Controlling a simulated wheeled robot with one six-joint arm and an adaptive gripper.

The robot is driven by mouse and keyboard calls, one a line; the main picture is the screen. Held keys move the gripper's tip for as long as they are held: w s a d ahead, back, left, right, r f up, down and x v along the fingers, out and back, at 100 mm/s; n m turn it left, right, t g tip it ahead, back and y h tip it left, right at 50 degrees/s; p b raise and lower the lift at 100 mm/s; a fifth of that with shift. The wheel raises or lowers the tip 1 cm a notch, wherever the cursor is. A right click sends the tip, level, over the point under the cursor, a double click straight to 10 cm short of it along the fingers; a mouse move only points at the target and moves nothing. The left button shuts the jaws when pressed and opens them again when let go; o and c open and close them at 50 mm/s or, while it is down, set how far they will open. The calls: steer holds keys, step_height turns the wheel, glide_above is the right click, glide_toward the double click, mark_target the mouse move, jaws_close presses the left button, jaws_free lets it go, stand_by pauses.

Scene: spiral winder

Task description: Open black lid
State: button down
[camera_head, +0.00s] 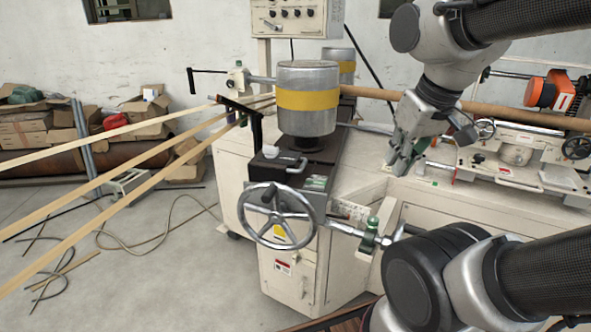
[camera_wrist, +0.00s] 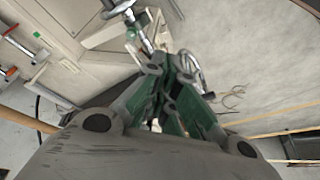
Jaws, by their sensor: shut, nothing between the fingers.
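The black lid (camera_head: 278,159) is on a small black box on the cream winder, above the handwheel and below the yellow-banded metal drum. It appears closed and has a pale knob-like part on top. My gripper (camera_head: 399,165) is to the right of the lid, over the cream machine top and apart from the lid. Its green-padded fingers are shut and empty, and they fill the middle of the wrist view (camera_wrist: 171,88). I cannot make out the lid in the wrist view, where the fingers block the centre.
The handwheel (camera_head: 277,216) stands in front of the lid. The drum (camera_head: 307,98) rises behind it. A threaded rod with a green-topped clamp (camera_head: 371,235) runs right of the wheel. Long wooden strips (camera_head: 120,185) reach in from the left. Machine top between lid and gripper looks mostly clear.

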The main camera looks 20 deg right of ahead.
steer(key=c, duration=1.6)
jaws_free()
steer(key=shift+w+a+f, duration=0.1)
steer(key=shift+a+f, duration=0.05)
steer(key=shift+o, duration=0.6)
steer(key=w+a+f+m+g+y, duration=0.1)
steer(key=w+a+f+g+y, duration=0.2)
steer(key=w, duration=0.3)
steer(key=shift+a+f+y, duration=0.25)
steer(key=shift+a+y, duration=0.45)
steer(key=shift+y, duration=0.1)
steer(key=m+t+y, duration=0.5)
steer(key=t+y, duration=0.1)
steer(key=y, duration=0.3)
glide_toward(302, 166)
steer(key=shift+w+a+f, duration=0.35)
steer(key=shift+w, duration=0.25)
steer(key=shift+w+a+f, duration=0.35)
steer(key=shift+w+f, duration=0.05)
steer(key=shift+w, duration=0.2)
steer(key=x, duration=0.7)
steer(key=shift+w+a, duration=0.1)
steer(key=shift+a, duration=0.2)
jaws_close()
